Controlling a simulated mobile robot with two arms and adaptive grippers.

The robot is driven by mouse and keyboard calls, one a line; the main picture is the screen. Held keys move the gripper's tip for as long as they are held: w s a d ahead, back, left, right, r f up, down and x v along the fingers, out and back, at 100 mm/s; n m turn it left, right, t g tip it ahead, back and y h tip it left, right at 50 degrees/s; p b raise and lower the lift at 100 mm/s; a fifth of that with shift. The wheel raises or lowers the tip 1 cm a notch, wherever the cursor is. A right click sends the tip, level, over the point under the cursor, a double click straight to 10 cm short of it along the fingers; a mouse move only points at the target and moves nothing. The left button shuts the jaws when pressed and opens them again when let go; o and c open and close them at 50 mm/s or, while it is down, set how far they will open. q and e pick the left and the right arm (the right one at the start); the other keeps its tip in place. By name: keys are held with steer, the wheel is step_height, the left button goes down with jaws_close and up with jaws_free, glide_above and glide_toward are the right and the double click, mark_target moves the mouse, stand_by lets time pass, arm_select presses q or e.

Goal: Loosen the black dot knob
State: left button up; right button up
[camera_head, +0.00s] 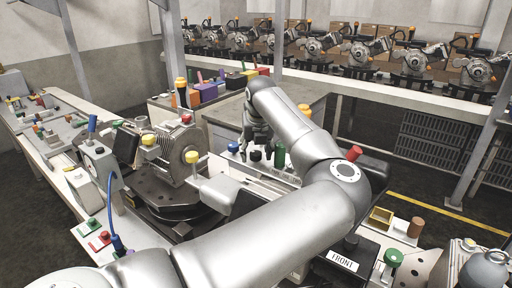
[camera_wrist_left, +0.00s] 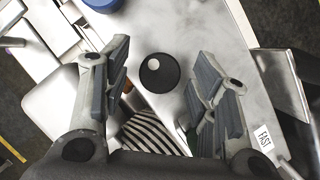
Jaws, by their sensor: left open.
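The black dot knob (camera_wrist_left: 160,73) is a round black cap with one pale dot, on a pale metal panel in the left wrist view. My left gripper (camera_wrist_left: 161,56) is open, with one finger on each side of the knob and visible gaps to both. I cannot tell how far above the knob the fingertips are. In the head view my left gripper (camera_head: 257,132) hangs down over the panel, and a small black knob (camera_head: 256,156) shows just below it. My right gripper is not in view.
A black-and-white striped piece (camera_wrist_left: 150,132) and a blue cap (camera_wrist_left: 103,4) are near the knob. A green cylinder (camera_head: 280,156) stands beside the gripper in the head view. A yellow-topped knob (camera_head: 192,158) is left of it. A "FAST" label (camera_wrist_left: 264,139) is at lower right.

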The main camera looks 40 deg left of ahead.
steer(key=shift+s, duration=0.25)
arm_select(q)
steer(key=shift+f, duration=0.1)
steer(key=shift+c, duration=1)
steer(key=c, duration=0.8)
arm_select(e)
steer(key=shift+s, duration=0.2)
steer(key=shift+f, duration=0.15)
